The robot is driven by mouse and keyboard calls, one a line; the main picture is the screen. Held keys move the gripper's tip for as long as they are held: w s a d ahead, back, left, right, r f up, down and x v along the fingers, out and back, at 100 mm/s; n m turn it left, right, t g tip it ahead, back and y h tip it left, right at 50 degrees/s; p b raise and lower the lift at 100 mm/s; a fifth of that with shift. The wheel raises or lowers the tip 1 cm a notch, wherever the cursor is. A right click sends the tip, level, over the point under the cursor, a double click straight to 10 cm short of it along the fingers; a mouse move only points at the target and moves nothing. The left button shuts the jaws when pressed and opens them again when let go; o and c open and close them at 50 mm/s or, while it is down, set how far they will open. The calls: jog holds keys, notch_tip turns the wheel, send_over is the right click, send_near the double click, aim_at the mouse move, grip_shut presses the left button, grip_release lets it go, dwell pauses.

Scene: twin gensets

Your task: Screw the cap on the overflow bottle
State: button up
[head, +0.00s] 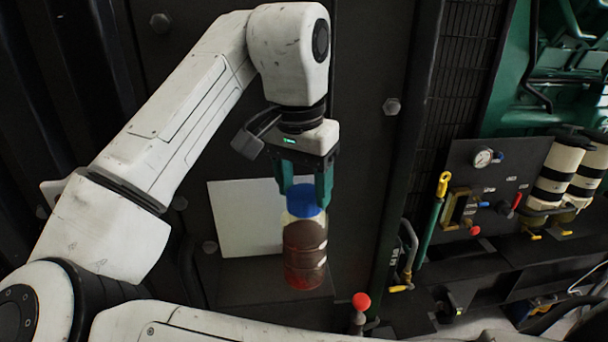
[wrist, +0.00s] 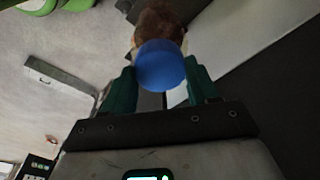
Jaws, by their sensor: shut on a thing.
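The overflow bottle (head: 304,253) stands upright in the head view, clear-walled with dark reddish-brown contents. The blue cap (head: 303,200) sits at the bottle's mouth. My gripper (head: 304,187) points down from above, its green fingers shut on the blue cap. In the wrist view the blue cap (wrist: 160,66) shows between the fingertips, with part of the brown bottle (wrist: 158,22) beyond it. The bottle's neck and thread are hidden, so I cannot tell how tight the cap sits.
A pale plate (head: 243,220) is behind the bottle. A red ball-topped lever (head: 361,301) stands at the lower right of the bottle. Further right are a gauge panel (head: 487,185) with valves, a yellow-topped green handle (head: 443,185) and black-banded cream canisters (head: 558,172).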

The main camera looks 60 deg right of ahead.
jog(key=shift+m, duration=0.5)
jog(key=shift+r+m+p, duration=0.15)
jog(key=shift+m+p, duration=0.6)
jog(key=shift+m, duration=0.45)
jog(key=shift+m+g+p, duration=0.3)
jog(key=shift+m, duration=0.8)
jog(key=o, duration=1.1)
jog(key=shift+f, duration=0.2)
jog(key=shift+c, duration=0.5)
